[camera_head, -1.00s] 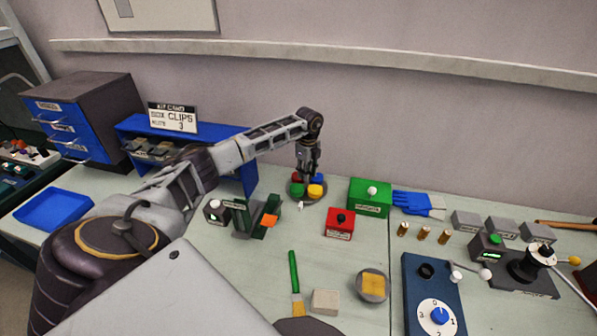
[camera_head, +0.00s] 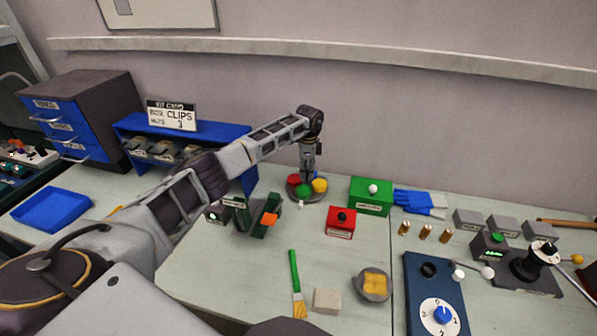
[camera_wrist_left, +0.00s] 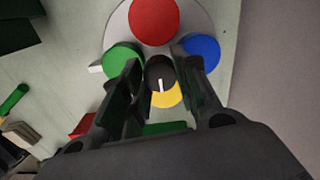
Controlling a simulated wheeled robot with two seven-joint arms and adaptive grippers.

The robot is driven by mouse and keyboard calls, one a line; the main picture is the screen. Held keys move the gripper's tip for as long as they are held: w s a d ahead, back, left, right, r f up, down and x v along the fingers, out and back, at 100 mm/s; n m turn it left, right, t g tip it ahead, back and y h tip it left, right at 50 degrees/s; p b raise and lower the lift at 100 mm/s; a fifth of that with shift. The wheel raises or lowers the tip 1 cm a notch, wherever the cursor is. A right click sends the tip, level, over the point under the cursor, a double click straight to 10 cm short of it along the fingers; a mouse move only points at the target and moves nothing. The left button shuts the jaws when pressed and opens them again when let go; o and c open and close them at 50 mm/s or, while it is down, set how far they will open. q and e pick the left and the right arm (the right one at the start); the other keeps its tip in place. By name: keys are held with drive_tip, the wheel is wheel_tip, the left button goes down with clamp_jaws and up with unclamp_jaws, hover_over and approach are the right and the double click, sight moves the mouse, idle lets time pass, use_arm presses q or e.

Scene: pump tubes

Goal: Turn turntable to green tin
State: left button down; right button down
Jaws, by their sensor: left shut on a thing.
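The turntable (camera_head: 315,197) is a small pale disc at the back of the bench, also seen in the left wrist view (camera_wrist_left: 117,27). It carries a green tin (camera_head: 303,191), a yellow tin (camera_head: 320,185), a red tin (camera_head: 293,181) and a blue tin (camera_head: 319,174). My left gripper (camera_wrist_left: 160,76) points down and is shut on the dark central knob (camera_wrist_left: 160,72), which has a white line. A white pointer (camera_wrist_left: 95,69) sits at the disc's edge, beside the green tin (camera_wrist_left: 122,60). The yellow tin is partly hidden in the wrist view. My right gripper is out of view.
A green box (camera_head: 370,196) stands right of the turntable and a red box (camera_head: 340,222) in front right. A blue shelf (camera_head: 215,133) is behind my left arm. The front middle holds a brush (camera_head: 296,285).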

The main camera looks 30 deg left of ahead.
sight(307, 172)
use_arm(q)
drive_tip(key=shift+r, duration=0.15)
idle(0.4)
drive_tip(key=c, duration=1.1)
unclamp_jaws()
drive_tip(key=shift+o, duration=0.2)
wheel_tip(307, 172, up, 12)
